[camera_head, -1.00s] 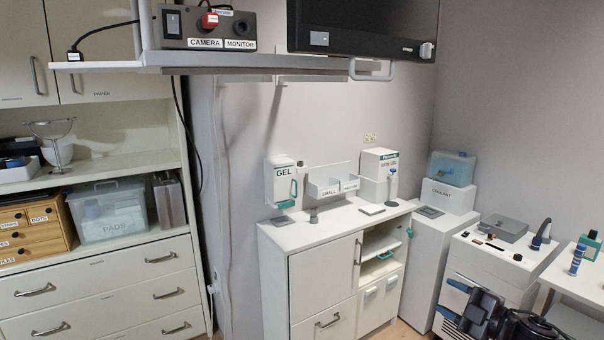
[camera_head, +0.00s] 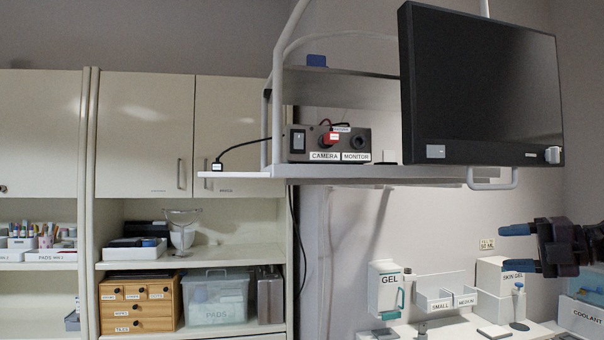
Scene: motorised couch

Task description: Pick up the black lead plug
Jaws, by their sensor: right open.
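A small black plug (camera_head: 217,166) with a pale label lies at the left end of the hanging white shelf (camera_head: 236,175). A black cable runs from it toward the grey control box (camera_head: 298,150) marked CAMERA and MONITOR. A red plug (camera_head: 334,137) sits at the front of that box above the CAMERA label. A dark part with a small label is just behind it; its shape is too small to tell. My right gripper (camera_head: 516,248) is open and empty at the right, with blue fingertips pointing left. It is well apart from the black plug. My left gripper is out of view.
A large black monitor (camera_head: 485,85) hangs above the shelf's right side, between the box and my right arm's side. White shelf posts (camera_head: 278,90) rise near the plug. Cabinets (camera_head: 145,135) stand at left; a GEL dispenser (camera_head: 386,290) is below.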

